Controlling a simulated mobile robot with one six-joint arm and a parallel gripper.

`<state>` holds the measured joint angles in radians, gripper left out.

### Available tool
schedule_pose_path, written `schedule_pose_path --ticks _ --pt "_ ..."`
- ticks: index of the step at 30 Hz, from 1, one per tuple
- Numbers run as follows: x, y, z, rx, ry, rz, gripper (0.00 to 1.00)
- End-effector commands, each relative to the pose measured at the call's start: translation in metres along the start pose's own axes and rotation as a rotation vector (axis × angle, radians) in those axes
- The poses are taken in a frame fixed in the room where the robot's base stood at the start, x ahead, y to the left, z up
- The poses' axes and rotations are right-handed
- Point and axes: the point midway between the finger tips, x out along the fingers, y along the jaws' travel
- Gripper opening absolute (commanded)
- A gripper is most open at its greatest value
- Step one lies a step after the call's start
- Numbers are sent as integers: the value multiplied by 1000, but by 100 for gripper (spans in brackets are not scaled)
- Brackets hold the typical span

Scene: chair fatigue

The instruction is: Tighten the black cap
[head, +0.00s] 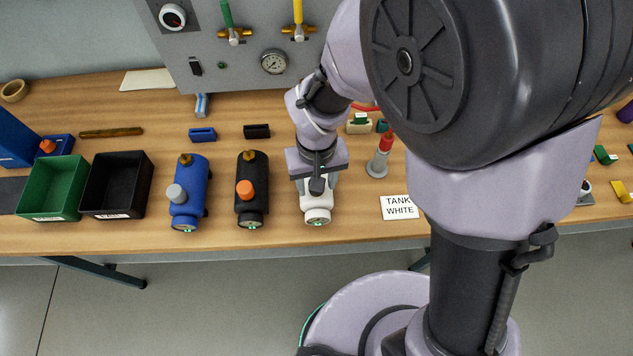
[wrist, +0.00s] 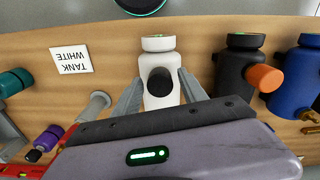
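The white tank (wrist: 159,62) stands on the wooden table, and its black cap (wrist: 160,83) sticks out from its side towards the wrist camera. In the head view the white tank (head: 317,208) shows at the table's front, partly hidden by my gripper (head: 317,185). In the wrist view my gripper (wrist: 160,78) is open, with one finger on each side of the black cap. Gaps show between both fingers and the cap. How deep the fingertips reach along the cap is hard to tell.
A black tank with an orange cap (head: 245,189) and a blue tank with a grey cap (head: 176,193) stand left of the white tank. A "TANK WHITE" card (head: 399,207) and a grey stand with a red top (head: 380,158) are to its right. Green (head: 53,190) and black (head: 116,186) bins stand further left.

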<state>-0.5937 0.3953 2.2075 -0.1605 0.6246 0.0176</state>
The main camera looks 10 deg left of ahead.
Motion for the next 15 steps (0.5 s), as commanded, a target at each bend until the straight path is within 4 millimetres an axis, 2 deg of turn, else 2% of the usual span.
schedule_pose_path --ticks 1,7,11,15 --pt "0 0 0 1 0 0 39" --pt "0 0 0 2 0 0 0" --pt "1 0 0 21 0 0 0" --pt "3 0 0 188 1 -1 0"
